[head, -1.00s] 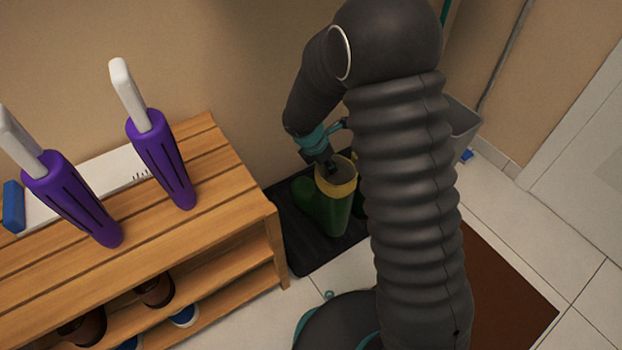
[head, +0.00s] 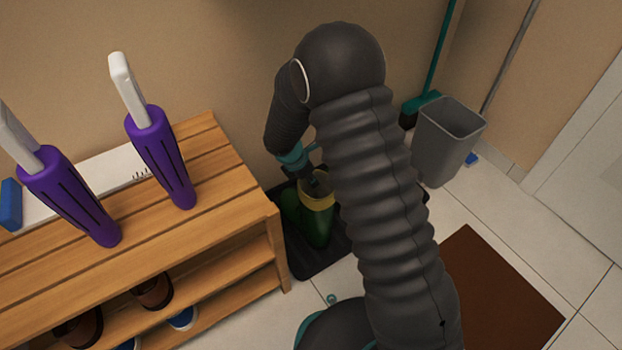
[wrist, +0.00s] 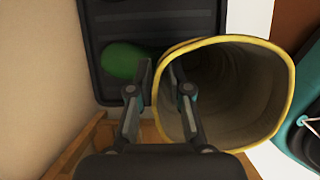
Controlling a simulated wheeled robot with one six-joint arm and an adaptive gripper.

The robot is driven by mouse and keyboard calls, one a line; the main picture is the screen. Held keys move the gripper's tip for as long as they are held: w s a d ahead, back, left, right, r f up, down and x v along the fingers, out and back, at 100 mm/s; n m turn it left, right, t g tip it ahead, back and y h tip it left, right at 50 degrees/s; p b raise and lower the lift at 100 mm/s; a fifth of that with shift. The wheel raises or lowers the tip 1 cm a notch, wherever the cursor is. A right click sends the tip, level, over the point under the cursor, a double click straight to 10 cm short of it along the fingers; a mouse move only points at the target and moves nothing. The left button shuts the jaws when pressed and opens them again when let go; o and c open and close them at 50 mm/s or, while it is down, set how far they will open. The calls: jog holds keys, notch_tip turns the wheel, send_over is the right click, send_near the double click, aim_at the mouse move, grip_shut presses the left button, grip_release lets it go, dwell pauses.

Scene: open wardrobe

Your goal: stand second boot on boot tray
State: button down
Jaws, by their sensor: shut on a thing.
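A green boot (head: 318,222) with a yellow rim is upright at the black boot tray (head: 302,262), beside the bench. My gripper (head: 317,184) is at its top, shut on the rim. In the wrist view my gripper (wrist: 160,75) has one finger inside the boot opening and one outside. The yellow rim (wrist: 285,85) fills the right of that view. A rounded green part (wrist: 122,60), which looks like a toe, shows at left over the tray (wrist: 150,18). I cannot tell whether the sole touches the tray. My arm hides the tray's right part; no other boot shows clearly.
A wooden shoe bench (head: 225,165) stands close at left, with purple and white upright objects (head: 160,155) on top and shoes (head: 155,290) below. A grey bin (head: 447,140) and a teal broom (head: 425,98) stand at back right. A brown mat (head: 495,295) lies on the tiles.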

jog(key=c, duration=1.1)
grip_release()
